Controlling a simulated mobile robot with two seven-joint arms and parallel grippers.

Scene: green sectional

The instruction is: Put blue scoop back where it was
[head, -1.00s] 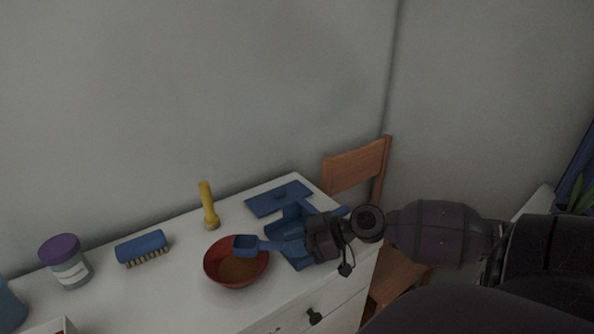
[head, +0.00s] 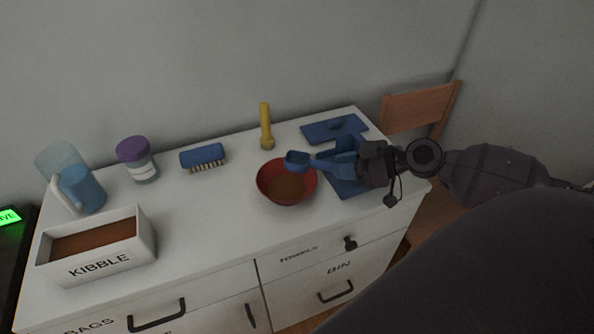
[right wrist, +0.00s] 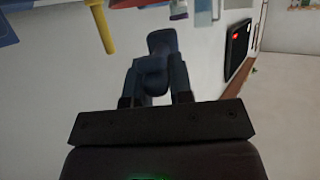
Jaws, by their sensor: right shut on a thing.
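The blue scoop (head: 298,160) is held by my right gripper (head: 352,163), its cup over the far rim area of the red bowl (head: 264,192). In the right wrist view the gripper (right wrist: 156,88) is closed around the blue scoop (right wrist: 162,42). The bowl holds brown kibble. A white box labelled KIBBLE (head: 99,266), filled with brown kibble, stands at the front left of the white dresser top (head: 205,215). My left gripper is not in view.
A blue dustpan-like piece (head: 345,187) lies partly under my right gripper, with a flat blue piece (head: 325,131) behind. The front middle is clear.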

